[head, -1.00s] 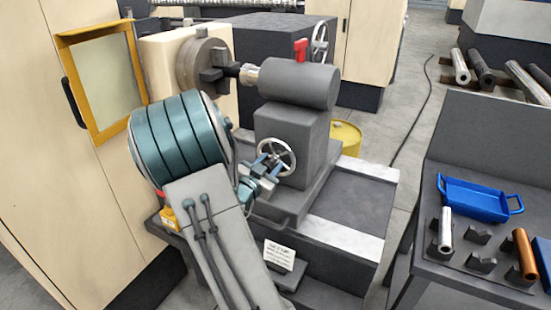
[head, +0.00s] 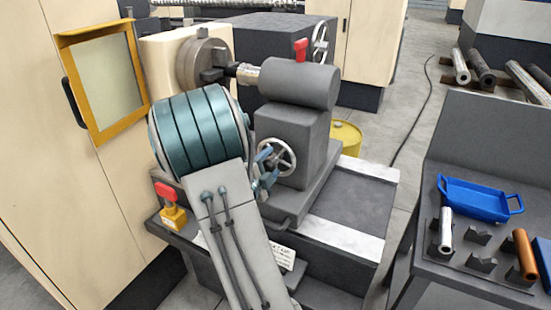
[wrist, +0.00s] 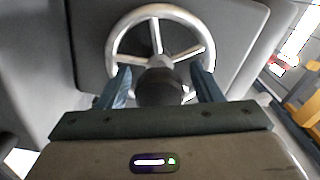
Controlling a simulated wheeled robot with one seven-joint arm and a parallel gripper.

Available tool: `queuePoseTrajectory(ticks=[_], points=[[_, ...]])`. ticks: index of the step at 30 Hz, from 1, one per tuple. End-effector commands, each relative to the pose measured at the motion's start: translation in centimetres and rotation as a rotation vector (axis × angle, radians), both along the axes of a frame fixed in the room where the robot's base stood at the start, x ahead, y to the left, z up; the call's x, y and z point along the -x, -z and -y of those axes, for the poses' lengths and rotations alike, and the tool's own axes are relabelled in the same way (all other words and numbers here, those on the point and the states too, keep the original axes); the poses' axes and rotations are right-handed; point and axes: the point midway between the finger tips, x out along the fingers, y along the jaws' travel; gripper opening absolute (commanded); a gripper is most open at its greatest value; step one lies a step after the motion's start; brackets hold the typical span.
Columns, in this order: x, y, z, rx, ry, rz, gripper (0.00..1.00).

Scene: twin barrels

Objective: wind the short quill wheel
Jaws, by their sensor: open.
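A silver spoked handwheel (head: 277,157) is on the near side of the grey machine block. It also fills the upper middle of the wrist view (wrist: 160,50), with its dark round hub knob at the centre. My gripper (head: 266,168) is right at this wheel, at its left side in the head view. In the wrist view my gripper (wrist: 160,88) is open, with one blue finger on each side of the hub. Whether the fingers touch the wheel I cannot tell. A second handwheel (head: 320,42) stands higher, behind the grey barrel (head: 300,82).
A red lever (head: 301,50) rises from the barrel. A red-topped yellow block (head: 170,206) is left of my arm, and a white label (head: 283,257) lies low in front. The bench with a blue tray (head: 480,198) is at right. A yellow drum (head: 346,137) is behind.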

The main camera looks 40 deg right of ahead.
Motion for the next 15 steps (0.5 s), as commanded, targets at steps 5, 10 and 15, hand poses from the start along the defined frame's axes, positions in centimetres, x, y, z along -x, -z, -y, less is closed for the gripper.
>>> queuePoseTrajectory(ticks=[5,10,15], points=[[0.4,0.1,-1.1,-0.001,-0.002,0.001,0.59],[1.0,0.1,-2.8,-0.001,-0.003,0.001,0.59],[1.7,0.1,-4.3,0.0,-0.002,0.0,0.59]])
